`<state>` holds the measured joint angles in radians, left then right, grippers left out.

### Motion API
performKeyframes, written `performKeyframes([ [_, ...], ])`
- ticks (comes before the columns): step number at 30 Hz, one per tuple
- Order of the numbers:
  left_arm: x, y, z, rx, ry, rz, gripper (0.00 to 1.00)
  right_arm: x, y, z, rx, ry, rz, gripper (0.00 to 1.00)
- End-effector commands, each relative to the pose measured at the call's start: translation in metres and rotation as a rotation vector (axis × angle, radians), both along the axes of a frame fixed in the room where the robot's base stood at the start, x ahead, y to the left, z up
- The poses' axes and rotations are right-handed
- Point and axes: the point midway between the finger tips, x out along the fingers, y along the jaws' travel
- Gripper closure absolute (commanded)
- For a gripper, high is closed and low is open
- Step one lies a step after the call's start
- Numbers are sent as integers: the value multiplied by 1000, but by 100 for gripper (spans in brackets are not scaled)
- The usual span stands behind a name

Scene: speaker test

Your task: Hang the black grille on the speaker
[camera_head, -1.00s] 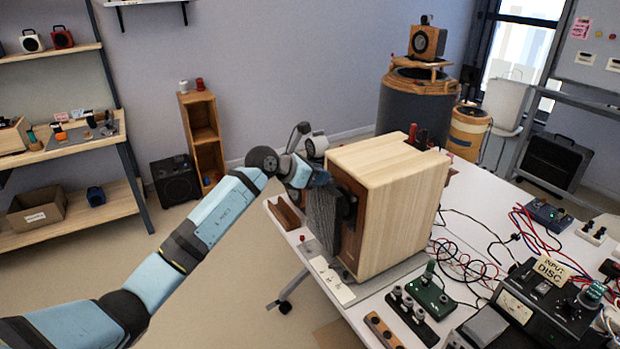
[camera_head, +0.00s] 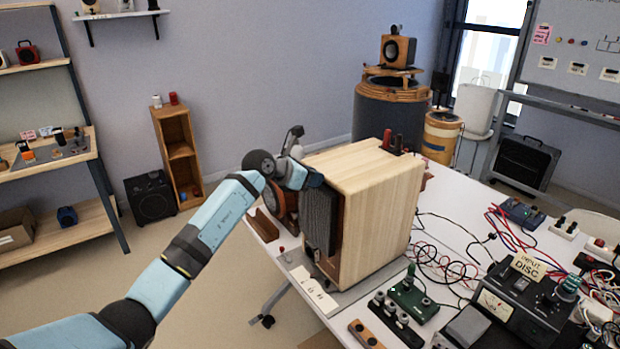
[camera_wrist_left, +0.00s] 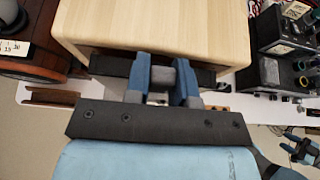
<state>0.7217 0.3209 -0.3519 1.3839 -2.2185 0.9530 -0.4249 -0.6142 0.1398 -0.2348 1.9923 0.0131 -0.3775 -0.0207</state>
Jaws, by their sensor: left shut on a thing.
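The speaker (camera_head: 385,215) is a pale wooden cabinet standing upright on the white table, its front facing left. The black grille (camera_head: 319,222) is upright in front of it, close to the front face and covering most of it. A dark strip of the front shows beside the grille's edge; I cannot tell if they touch. My left gripper (camera_head: 308,178) is shut on the grille's upper edge. In the left wrist view, the blue fingers (camera_wrist_left: 163,78) grip a grey block at the grille (camera_wrist_left: 108,66), beside the cabinet top (camera_wrist_left: 155,28).
A small wooden rail (camera_head: 263,224) lies at the table's near-left edge, and a white card (camera_head: 313,290) lies before the speaker. A green box (camera_head: 413,298), cables and a metered black device (camera_head: 505,300) crowd the right. Open floor lies left of the table.

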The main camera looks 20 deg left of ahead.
Motion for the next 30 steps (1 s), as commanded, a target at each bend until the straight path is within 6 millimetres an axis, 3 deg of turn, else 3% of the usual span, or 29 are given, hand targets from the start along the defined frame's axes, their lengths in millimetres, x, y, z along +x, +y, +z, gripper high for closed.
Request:
performKeyframes([
  [30,-5,4,0,-1,-1,0,100,0,0,3,0,-1,0,57],
])
